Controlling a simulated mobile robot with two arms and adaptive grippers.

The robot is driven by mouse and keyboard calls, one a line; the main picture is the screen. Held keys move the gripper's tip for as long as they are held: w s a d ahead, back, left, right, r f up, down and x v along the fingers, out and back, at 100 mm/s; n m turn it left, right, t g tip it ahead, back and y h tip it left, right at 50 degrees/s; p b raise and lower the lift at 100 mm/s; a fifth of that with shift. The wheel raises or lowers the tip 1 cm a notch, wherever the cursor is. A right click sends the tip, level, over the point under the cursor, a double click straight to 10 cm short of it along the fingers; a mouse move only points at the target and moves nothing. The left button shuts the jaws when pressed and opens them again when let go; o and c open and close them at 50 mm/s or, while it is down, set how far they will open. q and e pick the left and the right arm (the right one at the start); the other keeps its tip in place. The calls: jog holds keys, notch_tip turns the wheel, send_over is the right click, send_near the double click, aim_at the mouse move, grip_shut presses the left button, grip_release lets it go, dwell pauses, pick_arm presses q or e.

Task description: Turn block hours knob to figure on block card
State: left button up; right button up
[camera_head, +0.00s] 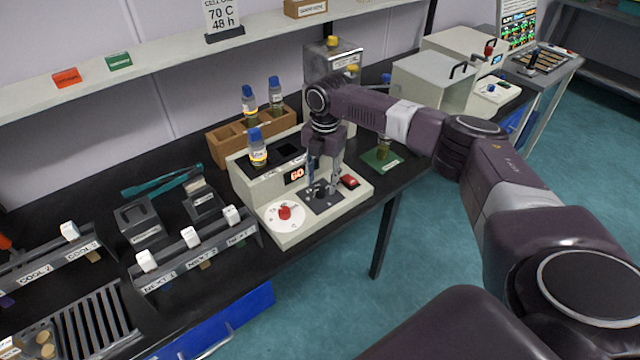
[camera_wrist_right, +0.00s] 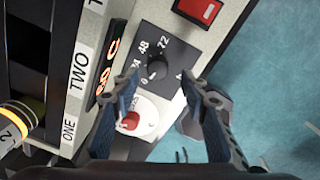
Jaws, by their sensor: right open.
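The black block hours knob (camera_wrist_right: 157,70) sits on a dark plate (camera_wrist_right: 176,57) marked with figures including 48 and 72 in the wrist view. Which figure it points to is hard to tell. In the head view the plate (camera_head: 335,205) is on the front of the cream block unit (camera_head: 290,237), with the knob partly hidden by my gripper. My right gripper (camera_head: 322,184) points down over the knob; in the wrist view (camera_wrist_right: 160,92) its fingers are open, apart on either side, with nothing between them. A card (camera_head: 222,17) on the shelf reads 70 C, 48 h.
Beside the hours plate are a red knob on a white dial (camera_head: 285,212) and a red switch (camera_head: 349,181). The unit's display (camera_head: 297,174) reads 60. A blue-capped bottle (camera_head: 258,150) stands on the unit. A wooden rack (camera_head: 228,135) with bottles stands behind.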

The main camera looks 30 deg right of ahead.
aim_at(320, 189)
notch_tip(320, 189, down, 2)
jog(key=shift+w+f, duration=0.15)
jog(key=shift+f, duration=0.1)
jog(key=shift+w+f, duration=0.15)
jog(key=shift+f, duration=0.2)
jog(key=shift+c, duration=0.6)
jog(key=shift+f, duration=0.1)
jog(key=c, duration=0.5)
grip_shut()
pick_arm(q)
jog(key=shift+w+r, duration=0.2)
jog(key=shift+r, duration=0.15)
